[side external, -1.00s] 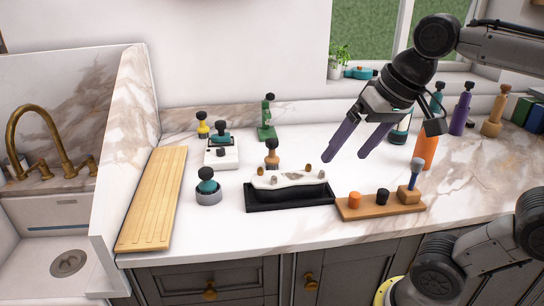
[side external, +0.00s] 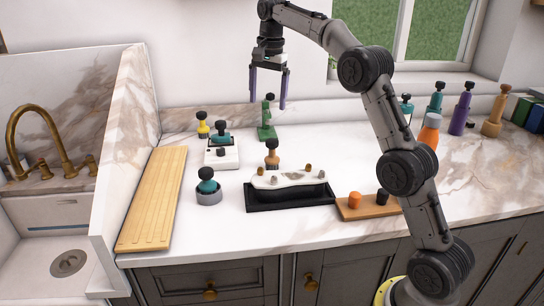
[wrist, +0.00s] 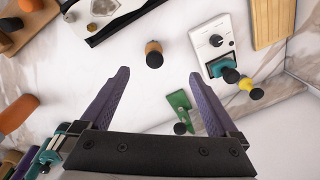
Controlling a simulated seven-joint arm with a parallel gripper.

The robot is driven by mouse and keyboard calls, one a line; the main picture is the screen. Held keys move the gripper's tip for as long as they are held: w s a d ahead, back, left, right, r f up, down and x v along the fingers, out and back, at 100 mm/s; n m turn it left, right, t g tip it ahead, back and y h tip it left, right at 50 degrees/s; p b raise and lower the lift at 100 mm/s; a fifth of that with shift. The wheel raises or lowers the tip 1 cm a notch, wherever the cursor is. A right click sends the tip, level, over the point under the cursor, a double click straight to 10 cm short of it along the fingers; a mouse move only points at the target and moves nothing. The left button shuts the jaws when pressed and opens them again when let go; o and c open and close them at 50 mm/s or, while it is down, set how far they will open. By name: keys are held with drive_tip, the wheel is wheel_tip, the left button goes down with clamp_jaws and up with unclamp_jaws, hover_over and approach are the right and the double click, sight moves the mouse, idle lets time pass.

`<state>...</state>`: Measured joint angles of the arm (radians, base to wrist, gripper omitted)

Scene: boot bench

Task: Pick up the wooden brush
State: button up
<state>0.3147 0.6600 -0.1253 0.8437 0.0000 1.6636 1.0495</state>
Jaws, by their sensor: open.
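My gripper (side external: 269,104) is open and empty, pointing down, high above the back of the counter. In the wrist view my purple fingers (wrist: 158,76) are spread wide, with a green piece (wrist: 178,104) below and between them.
A black tray (side external: 262,205) with a white plate sits in front. A wooden tray (side external: 356,211) is partly hidden by my arm. A purple piece (side external: 461,115) stands right.

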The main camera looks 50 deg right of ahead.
drive_tip(key=g, duration=0.1)
hover_over(272, 158)
drive_tip(key=shift+m, duration=0.3)
drive_tip(key=f, duration=0.6)
drive_tip(key=shift+w+d+f, duration=0.2)
drive_tip(key=shift+w+f, duration=0.05)
drive_tip(key=shift+w, duration=0.1)
drive_tip(key=shift+d+f, duration=0.15)
drive_tip(key=shift+f, duration=0.2)
wheel_tip(272, 158, down, 13)
drive_tip(key=shift+d+f, duration=0.1)
drive_tip(key=shift+d, duration=0.05)
drive_tip(key=shift+c, duration=0.3)
drive_tip(key=c, duration=1.4)
